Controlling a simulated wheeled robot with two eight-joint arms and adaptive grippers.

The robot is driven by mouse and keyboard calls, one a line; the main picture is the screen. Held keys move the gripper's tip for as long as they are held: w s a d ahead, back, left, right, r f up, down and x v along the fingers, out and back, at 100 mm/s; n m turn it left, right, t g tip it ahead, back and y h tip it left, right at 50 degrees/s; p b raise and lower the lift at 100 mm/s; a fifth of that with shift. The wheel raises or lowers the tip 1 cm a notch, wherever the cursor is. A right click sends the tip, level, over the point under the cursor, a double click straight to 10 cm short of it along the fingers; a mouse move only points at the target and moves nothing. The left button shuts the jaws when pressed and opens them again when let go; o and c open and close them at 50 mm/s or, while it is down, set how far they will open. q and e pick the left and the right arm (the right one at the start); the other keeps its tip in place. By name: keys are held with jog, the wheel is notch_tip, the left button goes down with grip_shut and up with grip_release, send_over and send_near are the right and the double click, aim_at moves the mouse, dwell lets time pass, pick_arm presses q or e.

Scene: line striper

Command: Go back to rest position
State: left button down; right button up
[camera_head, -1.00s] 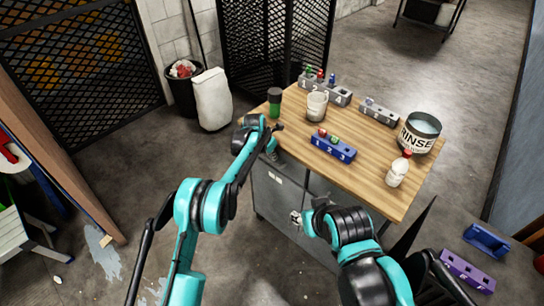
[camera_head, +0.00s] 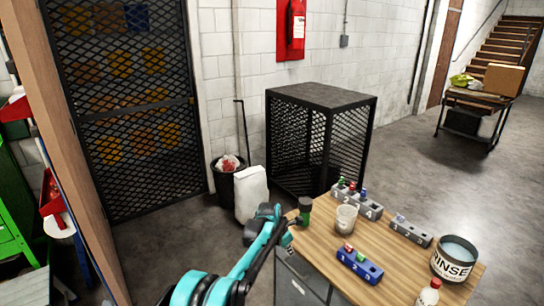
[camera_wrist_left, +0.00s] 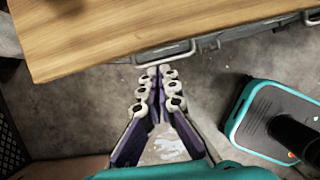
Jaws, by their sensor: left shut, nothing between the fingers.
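My left gripper (camera_wrist_left: 158,74) is shut and empty in the left wrist view, its fingertips together beside the edge of the wooden tabletop (camera_wrist_left: 110,25). The fingers are too small to make out there. My right gripper is outside the head view.
A mesh cage (camera_head: 320,135) stands behind.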

pick_arm(q)
jog(key=s+a+r+m+t+y, duration=0.1)
jog(key=s+a+r+m+t, duration=0.1)
jog(key=s+a+r+m, duration=1.3)
jog(key=s+a+m+t+y, duration=0.1)
jog(key=s+a+m, duration=0.3)
jog(key=s, duration=0.8)
jog(key=s+a+f+m+t+y, duration=0.1)
jog(key=s+a+m, duration=0.4)
jog(key=s, duration=0.8)
jog(key=a, duration=0.2)
jog(key=shift+s+a, duration=0.2)
jog(key=shift+a, duration=0.2)
jog(key=shift+f, duration=0.1)
